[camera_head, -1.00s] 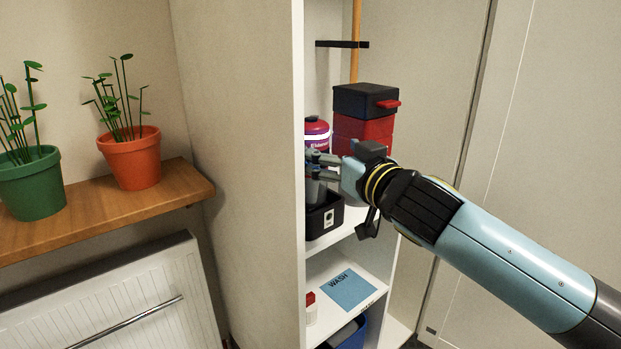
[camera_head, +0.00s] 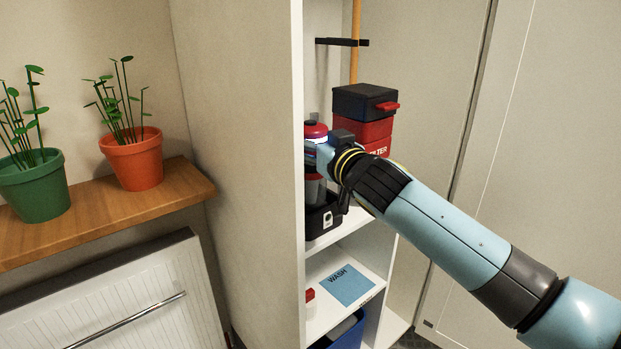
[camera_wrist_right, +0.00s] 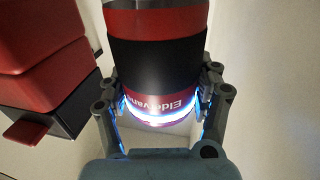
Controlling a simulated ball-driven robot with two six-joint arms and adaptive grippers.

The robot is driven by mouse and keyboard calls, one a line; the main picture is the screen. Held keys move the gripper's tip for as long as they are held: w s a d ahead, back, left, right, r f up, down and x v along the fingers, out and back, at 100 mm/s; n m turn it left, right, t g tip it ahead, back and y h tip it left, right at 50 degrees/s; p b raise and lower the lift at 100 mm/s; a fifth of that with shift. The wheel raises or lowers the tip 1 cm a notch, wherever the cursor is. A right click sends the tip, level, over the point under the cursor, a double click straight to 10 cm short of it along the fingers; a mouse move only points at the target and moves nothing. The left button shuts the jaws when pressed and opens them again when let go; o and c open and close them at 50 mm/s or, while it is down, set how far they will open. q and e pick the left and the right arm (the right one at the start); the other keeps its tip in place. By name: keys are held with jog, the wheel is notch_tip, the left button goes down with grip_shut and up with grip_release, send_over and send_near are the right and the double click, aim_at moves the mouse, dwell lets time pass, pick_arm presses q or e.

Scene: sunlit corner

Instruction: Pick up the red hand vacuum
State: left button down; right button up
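The red hand vacuum (camera_head: 316,131) stands upright in a black holder (camera_head: 322,221) on the upper shelf of the white shelf unit, partly hidden by my right gripper. In the right wrist view its red and black body (camera_wrist_right: 155,60) shows a pale label and a lit ring. My right gripper (camera_wrist_right: 158,92) is open around it, one finger on each side of the body; whether the fingers touch it is hard to tell. In the head view the right gripper (camera_head: 318,158) is at the vacuum, its fingers mostly hidden. My left gripper is not in view.
A red and black stacked box (camera_head: 363,112) stands right beside the vacuum; it also shows in the wrist view (camera_wrist_right: 45,60). The shelf unit's side panel (camera_head: 240,150) closes off the left. A blue WASH card (camera_head: 346,285) and a blue bin (camera_head: 347,335) are below.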

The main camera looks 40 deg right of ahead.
jog(key=c, duration=0.6)
jog(key=shift+r, duration=0.1)
